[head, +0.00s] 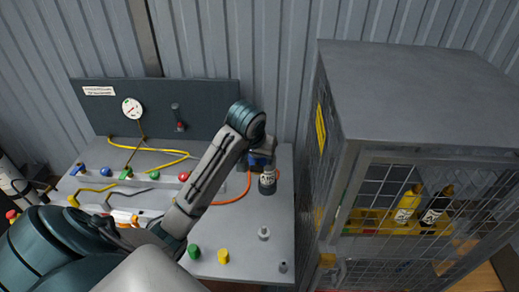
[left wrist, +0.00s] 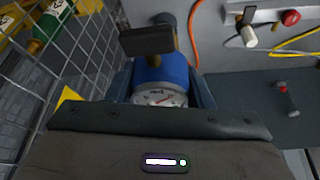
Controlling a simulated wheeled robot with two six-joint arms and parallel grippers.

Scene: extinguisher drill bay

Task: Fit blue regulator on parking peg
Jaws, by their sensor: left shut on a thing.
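The blue regulator (head: 258,159) is at the tip of my left arm, above the right side of the grey bench. In the left wrist view it shows as a blue body (left wrist: 166,72) with a round dial gauge and a dark block in front. My left gripper (head: 262,157) is shut on it, with a finger at each side. A dark labelled cylinder (head: 267,184) shows just below the regulator; I cannot tell whether they touch. Two small grey upright pieces (head: 264,232) stand at the bench's front right; which, if either, is the parking peg is unclear. My right gripper is out of view.
A wire-mesh cabinet (head: 420,110) with yellow and dark bottles stands right of the bench. A dark back panel (head: 205,98) carries a gauge. Orange (head: 237,197) and yellow hoses, coloured knobs, and green (head: 194,252) and yellow (head: 223,256) pieces occupy the bench (head: 240,220).

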